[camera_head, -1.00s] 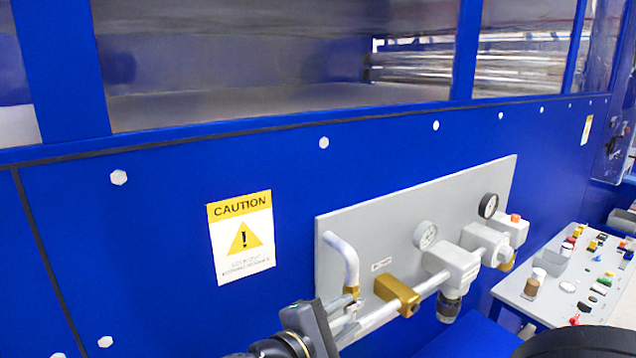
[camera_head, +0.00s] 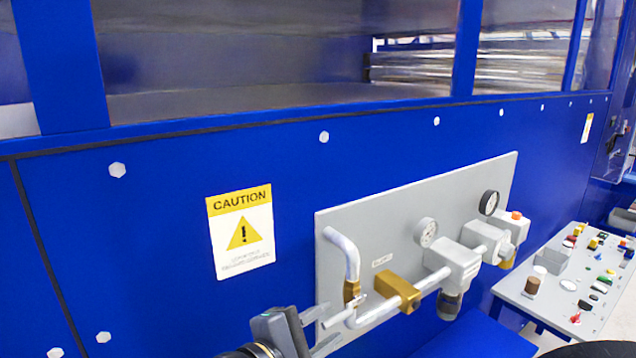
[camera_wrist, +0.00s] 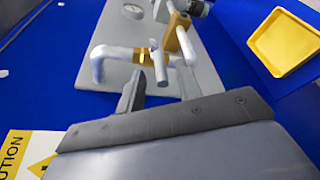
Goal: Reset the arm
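My gripper (camera_head: 326,324) is at the bottom of the head view, in front of the pipe fittings. In the wrist view my gripper (camera_wrist: 162,72) is open, with its two fingers apart and nothing held. A short grey handle (camera_head: 340,315) on the brass valve (camera_head: 351,290) points towards it. In the wrist view the handle (camera_wrist: 160,65) shows between the fingers, touching neither that I can see; its depth relative to the fingertips is unclear. The bent grey pipe (camera_head: 345,250) and a second brass block (camera_head: 400,290) are on the grey panel (camera_head: 370,225).
Gauges (camera_head: 426,231) and regulators (camera_head: 455,262) line the panel to the right. A control desk (camera_head: 555,300) with several buttons stands further right. A yellow tray (camera_wrist: 285,42) shows in the wrist view. A caution sign (camera_head: 240,232) is on the blue wall left of the panel.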

